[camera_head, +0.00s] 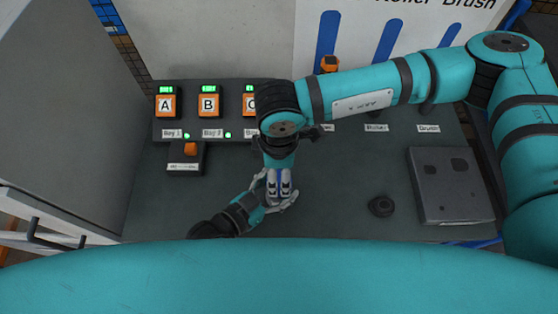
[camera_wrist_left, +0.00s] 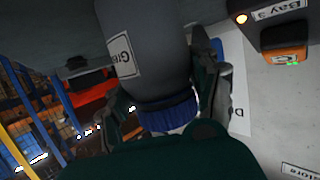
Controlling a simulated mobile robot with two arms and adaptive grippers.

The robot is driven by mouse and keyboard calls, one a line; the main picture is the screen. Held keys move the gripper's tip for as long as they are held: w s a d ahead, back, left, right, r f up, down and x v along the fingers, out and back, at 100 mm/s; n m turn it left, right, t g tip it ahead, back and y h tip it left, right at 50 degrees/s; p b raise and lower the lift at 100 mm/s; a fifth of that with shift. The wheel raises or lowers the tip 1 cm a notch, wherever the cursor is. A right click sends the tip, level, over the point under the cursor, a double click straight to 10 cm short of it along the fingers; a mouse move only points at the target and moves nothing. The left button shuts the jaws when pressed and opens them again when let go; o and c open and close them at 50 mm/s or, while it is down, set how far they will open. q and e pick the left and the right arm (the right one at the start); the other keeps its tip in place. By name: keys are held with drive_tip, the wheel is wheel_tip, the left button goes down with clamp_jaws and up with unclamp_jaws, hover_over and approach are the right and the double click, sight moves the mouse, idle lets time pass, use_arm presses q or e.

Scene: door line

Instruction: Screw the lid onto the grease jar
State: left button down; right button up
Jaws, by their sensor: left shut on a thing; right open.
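The grease jar (camera_wrist_left: 150,45) is a dark grey cylinder with a white label, partly read as "Gre", in the left wrist view. A blue ribbed band (camera_wrist_left: 168,117), which looks like the lid, shows at its near end; I cannot tell how tightly it sits. My left gripper (camera_wrist_left: 163,85) is shut on the jar, a finger on each side. In the head view my left gripper (camera_head: 274,197) reaches in from the lower left. My right gripper (camera_head: 279,190) points down right above it, open, with its fingers close around that spot. It mostly hides jar and lid there.
Boxes lettered A (camera_head: 165,104) and B (camera_head: 208,103) stand at the table's back. A small box with an orange top (camera_head: 187,157) is at left. A black round piece (camera_head: 381,206) and a grey case (camera_head: 451,186) are at right. Table surface between is clear.

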sight(279, 181)
drive_tip(key=shift+f, duration=2.15)
drive_tip(key=c, duration=1.1)
drive_tip(key=shift+o, duration=0.2)
drive_tip(key=m, duration=0.9)
drive_tip(key=shift+m, duration=0.4)
drive_tip(key=o, duration=1.3)
